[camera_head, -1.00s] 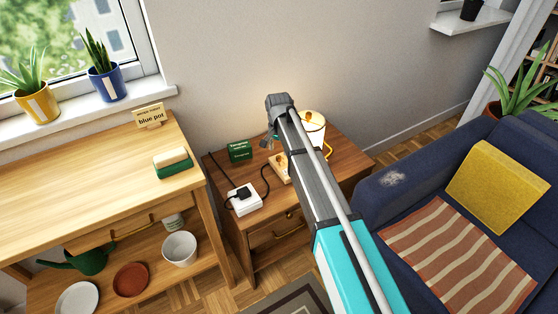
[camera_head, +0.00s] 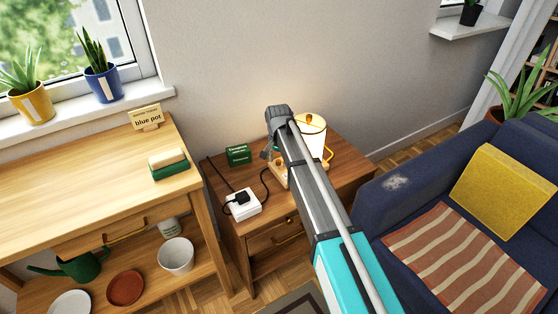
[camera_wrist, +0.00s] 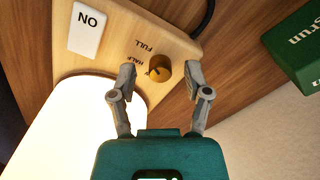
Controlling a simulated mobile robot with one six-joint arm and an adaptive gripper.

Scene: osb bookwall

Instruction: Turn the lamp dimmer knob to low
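The lamp dimmer knob (camera_wrist: 160,67) is a small round brass-coloured knob on the lamp's light wooden base (camera_wrist: 62,13). Printed labels FULL and HALF show beside it; any LOW label is not visible. My gripper (camera_wrist: 160,75) is open, with one finger on each side of the knob and visible gaps between. Whether the fingertips are at the knob's height is hard to tell. The glowing white lampshade (camera_wrist: 60,130) fills the lower left of the wrist view, and it also shows in the head view (camera_head: 312,133). A white ON switch (camera_wrist: 87,29) sits on the same base.
The lamp stands on a wooden side table (camera_head: 345,175) with a green box (camera_head: 237,155), a white socket block (camera_head: 243,204) and black cables. A workbench (camera_head: 80,180) stands left, and a blue sofa (camera_head: 405,195) right. The wall is close behind.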

